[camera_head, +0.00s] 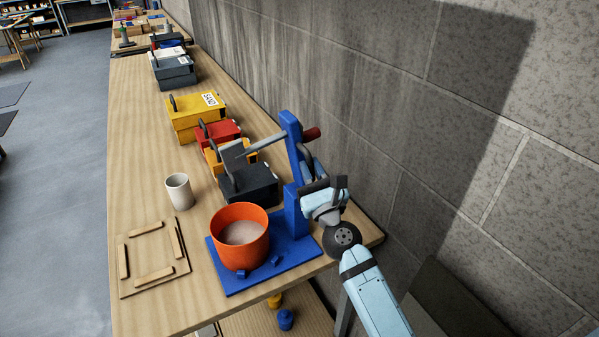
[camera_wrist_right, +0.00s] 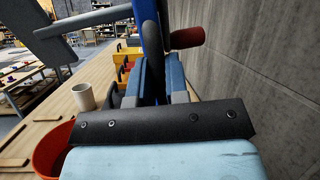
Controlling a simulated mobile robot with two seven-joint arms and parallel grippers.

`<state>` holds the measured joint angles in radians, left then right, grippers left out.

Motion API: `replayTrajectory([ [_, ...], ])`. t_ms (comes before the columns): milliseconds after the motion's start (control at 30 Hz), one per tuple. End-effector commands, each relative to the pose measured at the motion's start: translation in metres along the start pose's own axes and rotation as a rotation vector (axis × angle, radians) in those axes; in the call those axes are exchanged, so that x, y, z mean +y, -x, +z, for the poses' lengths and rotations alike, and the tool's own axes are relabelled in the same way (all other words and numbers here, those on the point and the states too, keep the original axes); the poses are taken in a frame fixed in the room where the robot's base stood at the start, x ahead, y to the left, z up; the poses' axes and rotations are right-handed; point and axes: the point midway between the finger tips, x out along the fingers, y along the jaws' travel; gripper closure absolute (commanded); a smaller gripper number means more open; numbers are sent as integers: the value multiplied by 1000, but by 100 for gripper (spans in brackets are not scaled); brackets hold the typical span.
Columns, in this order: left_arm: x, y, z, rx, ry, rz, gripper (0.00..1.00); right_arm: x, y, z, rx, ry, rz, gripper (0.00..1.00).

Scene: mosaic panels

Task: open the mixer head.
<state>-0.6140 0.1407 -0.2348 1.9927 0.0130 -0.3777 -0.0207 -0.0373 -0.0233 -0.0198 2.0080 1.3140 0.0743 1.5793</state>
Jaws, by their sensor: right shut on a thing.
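The mixer has a blue base plate (camera_head: 225,279) and a blue post (camera_head: 293,213). Its blue head (camera_head: 290,130) stands steeply raised above the post, with a grey shaft and flat paddle (camera_head: 232,155) sticking out to the left, clear of the bowl. A dark red handle (camera_head: 312,134) is on the head's wall side, also in the right wrist view (camera_wrist_right: 187,38). An orange bowl (camera_head: 238,240) with pale contents stands on the base. My right gripper (camera_head: 309,166) is shut on the mixer head, below the handle; the exact contact is partly hidden. My left gripper is out of view.
A white cup (camera_head: 179,191) and a wooden frame of strips (camera_head: 153,268) lie left of the bowl. Lidded boxes, including a yellow one (camera_head: 197,117), line the bench behind. A block wall (camera_head: 400,140) rises close on the right.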

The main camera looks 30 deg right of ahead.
Motion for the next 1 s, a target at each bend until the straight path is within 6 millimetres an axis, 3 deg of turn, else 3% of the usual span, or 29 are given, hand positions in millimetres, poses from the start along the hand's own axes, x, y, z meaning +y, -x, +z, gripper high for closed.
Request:
replayTrajectory([
  [533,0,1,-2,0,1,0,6,-9,-4,5,-7,-25,-14,100],
  [567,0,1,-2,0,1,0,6,-9,-4,5,-7,-25,-14,83],
  [667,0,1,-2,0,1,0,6,-8,-4,4,-6,-24,-13,61],
  [1000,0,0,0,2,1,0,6,-7,2,0,1,-24,-9,61],
])
